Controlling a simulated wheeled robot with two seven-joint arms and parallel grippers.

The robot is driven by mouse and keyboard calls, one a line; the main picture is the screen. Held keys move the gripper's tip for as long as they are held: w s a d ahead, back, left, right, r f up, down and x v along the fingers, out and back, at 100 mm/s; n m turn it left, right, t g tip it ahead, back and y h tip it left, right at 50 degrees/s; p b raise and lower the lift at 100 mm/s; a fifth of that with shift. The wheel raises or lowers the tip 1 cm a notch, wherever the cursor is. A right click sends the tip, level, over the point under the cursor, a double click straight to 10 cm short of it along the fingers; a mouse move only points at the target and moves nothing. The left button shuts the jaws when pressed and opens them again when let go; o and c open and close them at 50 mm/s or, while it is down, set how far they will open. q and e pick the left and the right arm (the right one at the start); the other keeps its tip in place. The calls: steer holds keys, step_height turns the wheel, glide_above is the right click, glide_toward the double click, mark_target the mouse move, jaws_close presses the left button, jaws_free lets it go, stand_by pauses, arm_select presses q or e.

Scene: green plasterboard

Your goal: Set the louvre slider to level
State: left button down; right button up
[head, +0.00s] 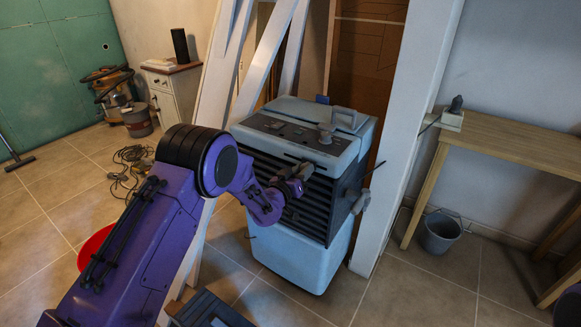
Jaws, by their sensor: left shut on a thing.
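A blue-grey portable air cooler (307,262) stands upright on the tiled floor. Its front has dark horizontal louvres (318,205), and its top has a control panel with small buttons and a knob (326,132). My left gripper (300,174) is at the upper front of the cooler, at the louvres, and is shut on the louvre slider. The fingers cover most of the slider, so its exact position is hard to tell. My right gripper is not in view.
White timber posts (408,120) stand behind and right of the cooler. A wooden table (510,142) and a grey bucket (440,232) are at the right. A red basin (93,248), a coiled cable (133,160) and a vacuum cleaner (108,88) are at the left.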

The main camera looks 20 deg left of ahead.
arm_select(q)
steer(key=shift+d, duration=0.1)
steer(key=c, duration=0.8)
jaws_free()
steer(key=s, duration=0.3)
steer(key=s+a+b, duration=0.1)
steer(key=s, duration=0.3)
steer(key=s+b, duration=0.1)
steer(key=s, duration=0.2)
steer(key=shift+s+a, duration=0.25)
